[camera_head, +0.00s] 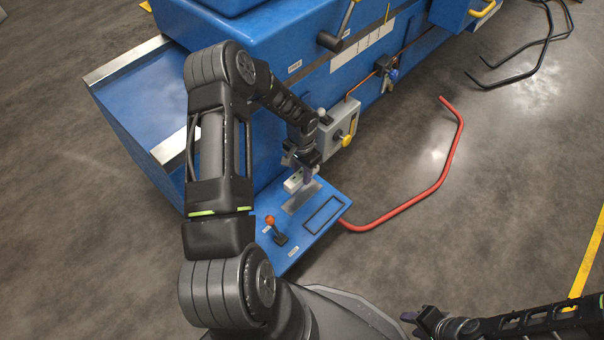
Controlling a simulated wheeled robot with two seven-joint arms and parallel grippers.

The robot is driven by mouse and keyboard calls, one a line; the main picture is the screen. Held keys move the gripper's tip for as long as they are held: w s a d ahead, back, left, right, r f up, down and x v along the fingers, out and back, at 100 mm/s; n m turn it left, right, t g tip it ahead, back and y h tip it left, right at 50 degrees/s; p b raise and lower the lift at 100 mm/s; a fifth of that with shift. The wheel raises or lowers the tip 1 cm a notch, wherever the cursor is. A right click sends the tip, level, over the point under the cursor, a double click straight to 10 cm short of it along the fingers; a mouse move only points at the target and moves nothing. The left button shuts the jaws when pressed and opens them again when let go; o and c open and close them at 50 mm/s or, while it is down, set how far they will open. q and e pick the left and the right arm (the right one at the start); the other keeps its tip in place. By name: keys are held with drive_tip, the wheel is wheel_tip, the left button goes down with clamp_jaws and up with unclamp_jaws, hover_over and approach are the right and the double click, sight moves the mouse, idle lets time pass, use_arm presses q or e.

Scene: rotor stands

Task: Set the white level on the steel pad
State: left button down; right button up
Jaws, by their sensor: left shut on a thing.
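The white level (293,184) is a small pale block at the far left end of the grey steel pad (302,199). The pad is a narrow strip on the blue shelf. My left gripper (303,172) reaches down from above and is shut on the level. The gripper partly hides the level, and I cannot tell whether it touches the pad or hangs just above it. My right gripper (411,321) is low at the bottom edge, far from the pad. Its fingers are too small and dark to tell whether they are open.
The blue shelf (329,188) also carries an orange-knobbed lever (275,232) and a black-outlined rectangle (322,215). A grey box with a yellow handle (340,129) stands behind the pad. A red rail (421,194) curves over the floor at right. Open floor lies beyond it.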

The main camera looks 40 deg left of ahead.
use_arm(q)
drive_tip(key=shift+f, duration=0.1)
drive_tip(key=b, duration=0.4)
hover_over(302, 196)
drive_tip(key=shift+f, duration=2.95)
drive_tip(key=shift+f+b, duration=0.1)
drive_tip(key=shift+b, duration=0.3)
drive_tip(key=shift+f+b, duration=0.7)
drive_tip(key=shift+f, duration=0.15)
drive_tip(key=shift+f, duration=0.1)
drive_tip(key=shift+f+b, duration=0.5)
drive_tip(key=shift+f+b, duration=0.35)
drive_tip(key=shift+f, duration=0.05)
